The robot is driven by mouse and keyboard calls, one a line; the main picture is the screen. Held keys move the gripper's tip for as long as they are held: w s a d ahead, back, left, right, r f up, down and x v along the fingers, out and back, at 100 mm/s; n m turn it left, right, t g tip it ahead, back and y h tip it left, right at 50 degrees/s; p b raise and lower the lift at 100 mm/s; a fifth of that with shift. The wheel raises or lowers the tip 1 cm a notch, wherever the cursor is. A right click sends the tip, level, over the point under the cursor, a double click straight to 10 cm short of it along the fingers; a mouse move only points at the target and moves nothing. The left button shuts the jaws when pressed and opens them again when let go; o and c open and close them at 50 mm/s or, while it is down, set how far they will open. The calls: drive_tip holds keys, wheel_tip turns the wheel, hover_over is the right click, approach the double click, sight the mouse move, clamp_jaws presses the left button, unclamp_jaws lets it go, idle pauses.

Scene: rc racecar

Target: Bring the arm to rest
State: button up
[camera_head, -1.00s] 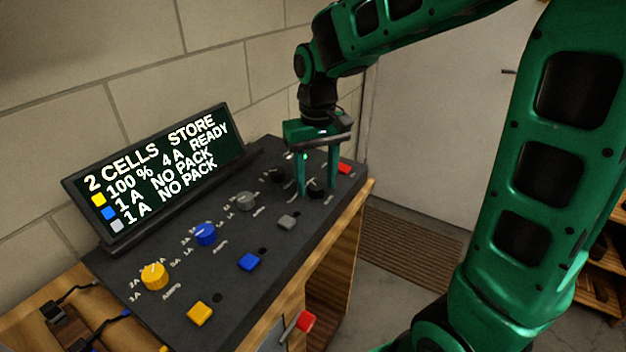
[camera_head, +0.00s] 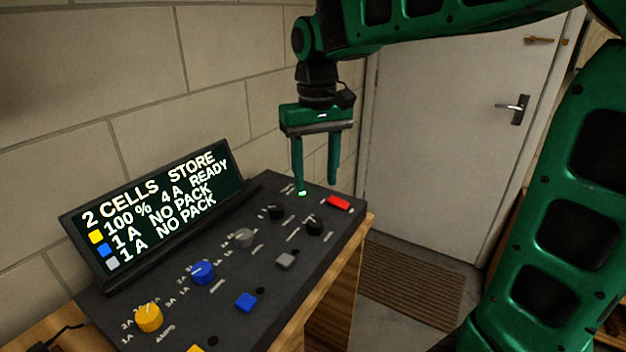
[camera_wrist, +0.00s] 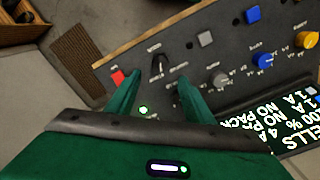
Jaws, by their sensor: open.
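My gripper (camera_head: 318,189) is green, points down and hangs above the far right end of the dark control panel (camera_head: 235,290). Its two fingers are apart with nothing between them. It looks clear of the panel, near a lit green light (camera_head: 302,193), a red button (camera_head: 338,202) and two black knobs (camera_head: 277,212) (camera_head: 313,227). In the wrist view my gripper (camera_wrist: 158,80) is open over the panel, with the red button (camera_wrist: 118,77) by the left finger and the green light (camera_wrist: 143,109) between the fingers.
A tilted display (camera_head: 155,212) reads 2 CELLS STORE, with yellow at 100 %, 4 A, READY. Yellow (camera_head: 149,318), blue (camera_head: 203,272) and grey (camera_head: 244,238) knobs line the panel. A brick wall (camera_head: 90,80) stands behind. A door (camera_head: 455,130) and mat (camera_head: 410,280) are at right.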

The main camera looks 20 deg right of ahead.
drive_tip(key=shift+d, duration=0.1)
drive_tip(key=s+d+f+m, duration=0.3)
drive_tip(key=s+d+f, duration=0.2)
drive_tip(key=s+d, duration=0.3)
drive_tip(key=s+d+f+m, duration=0.3)
drive_tip(key=s+d+f, duration=0.3)
drive_tip(key=s, duration=0.9)
drive_tip(key=d, duration=0.3)
drive_tip(key=shift+s, duration=0.35)
drive_tip(key=shift+d, duration=0.1)
drive_tip(key=shift+w+f, duration=0.3)
drive_tip(key=shift+w, duration=0.35)
